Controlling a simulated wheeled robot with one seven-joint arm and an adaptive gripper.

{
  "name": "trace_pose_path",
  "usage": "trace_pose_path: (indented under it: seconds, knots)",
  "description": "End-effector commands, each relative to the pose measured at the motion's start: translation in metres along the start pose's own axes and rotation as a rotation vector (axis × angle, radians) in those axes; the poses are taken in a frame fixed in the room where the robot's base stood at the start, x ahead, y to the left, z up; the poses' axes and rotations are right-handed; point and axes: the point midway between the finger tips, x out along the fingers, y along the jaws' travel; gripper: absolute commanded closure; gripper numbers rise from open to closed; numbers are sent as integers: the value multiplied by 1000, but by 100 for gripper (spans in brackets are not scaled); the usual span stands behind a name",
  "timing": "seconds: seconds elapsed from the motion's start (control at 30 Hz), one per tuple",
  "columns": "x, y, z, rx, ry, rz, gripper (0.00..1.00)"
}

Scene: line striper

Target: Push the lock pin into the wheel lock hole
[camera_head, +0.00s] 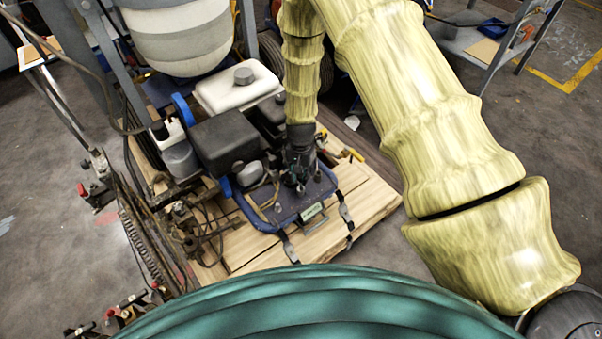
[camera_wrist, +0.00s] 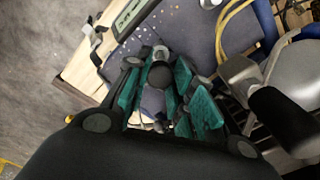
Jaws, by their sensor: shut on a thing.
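My gripper (camera_head: 300,175) reaches down to the blue panel of the machine on the wooden pallet. In the wrist view its teal finger pads (camera_wrist: 155,90) are close around a small dark round-headed piece with a silver end, which looks like the lock pin (camera_wrist: 161,74). The gripper is shut on it. The pin's silver end lies near the speckled blue-grey panel (camera_wrist: 186,32); I cannot tell whether it touches. In the head view the pin is not clear behind the fingers. I cannot make out the wheel lock hole in either view.
The engine's black box (camera_head: 224,143) and white tank (camera_head: 236,90) stand left of my gripper. Yellow hoses (camera_wrist: 228,25) and a grey rounded part (camera_wrist: 292,75) crowd its right side in the wrist view. Bare pallet boards (camera_head: 362,205) lie to the right, with hoses and metalwork at left.

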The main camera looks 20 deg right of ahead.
Motion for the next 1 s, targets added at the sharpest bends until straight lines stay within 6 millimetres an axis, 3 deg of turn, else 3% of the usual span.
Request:
trace_pose_path:
  seconds: [1.0]
  knots:
    - [16, 0, 0, 0, 0, 0, 97]
